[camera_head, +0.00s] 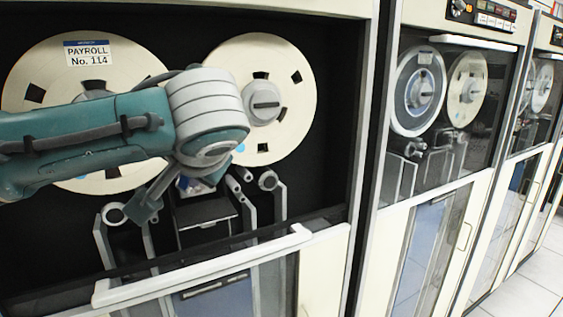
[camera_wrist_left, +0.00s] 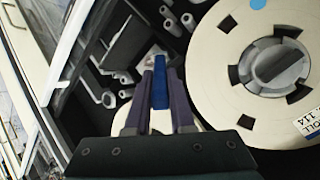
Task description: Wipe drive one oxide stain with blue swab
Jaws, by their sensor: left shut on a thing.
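My left gripper (camera_wrist_left: 158,88) is shut on a blue swab (camera_wrist_left: 160,80), which sticks out between its two fingers in the left wrist view. The swab's tip points toward the rollers and head area of the near tape drive. In the head view my left arm reaches across the drive's front, and the left gripper is mostly hidden behind the wrist, with a bit of blue showing below it. The near drive (camera_head: 340,120) has its dark bay open. I cannot make out the oxide stain. My right gripper is not in view.
A reel labelled PAYROLL No. 114 (camera_head: 60,90) and a second cream reel (camera_head: 290,90) sit in the upper bay. Rollers on metal arms (camera_head: 268,180) stand near the gripper. A white rail (camera_head: 200,268) crosses below. More drives (camera_head: 445,110) stand to the right.

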